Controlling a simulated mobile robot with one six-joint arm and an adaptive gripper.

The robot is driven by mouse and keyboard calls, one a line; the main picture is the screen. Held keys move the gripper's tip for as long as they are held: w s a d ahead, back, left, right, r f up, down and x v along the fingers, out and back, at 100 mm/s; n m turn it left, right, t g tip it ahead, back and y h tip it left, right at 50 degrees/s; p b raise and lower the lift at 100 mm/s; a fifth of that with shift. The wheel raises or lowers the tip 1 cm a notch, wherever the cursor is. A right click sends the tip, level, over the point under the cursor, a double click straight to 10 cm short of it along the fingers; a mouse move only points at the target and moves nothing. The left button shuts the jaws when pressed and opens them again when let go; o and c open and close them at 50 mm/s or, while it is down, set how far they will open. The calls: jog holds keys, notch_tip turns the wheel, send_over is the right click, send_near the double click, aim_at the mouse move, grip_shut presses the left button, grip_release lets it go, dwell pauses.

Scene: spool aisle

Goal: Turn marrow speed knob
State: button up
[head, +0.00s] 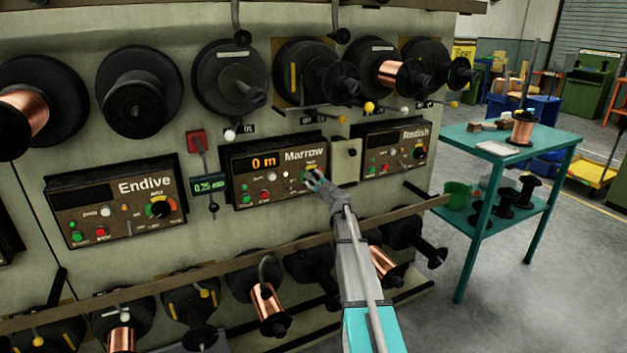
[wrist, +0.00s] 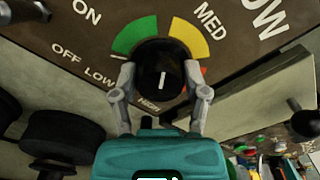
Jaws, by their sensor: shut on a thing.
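The Marrow panel (head: 262,193) is a brown control box with an orange "0 m" display (head: 264,162), in the middle of the head view.
A pale box (head: 346,160) stands out close right of Marrow. Spools line the rows above and below; a rail (head: 200,275) crosses below. A teal table (head: 550,140) stands right.

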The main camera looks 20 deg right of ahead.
jog(key=n, duration=0.4)
jog(key=shift+a+n, duration=0.1)
jog(key=shift+n, duration=2.3)
jog(key=o, duration=1.1)
jog(key=shift+o, duration=0.2)
jog(key=shift+s, duration=0.15)
jog(key=s, duration=1.1)
jog(key=shift+s+d, duration=0.3)
jog(key=shift+s, duration=0.05)
jog(key=shift+a+f, duration=0.1)
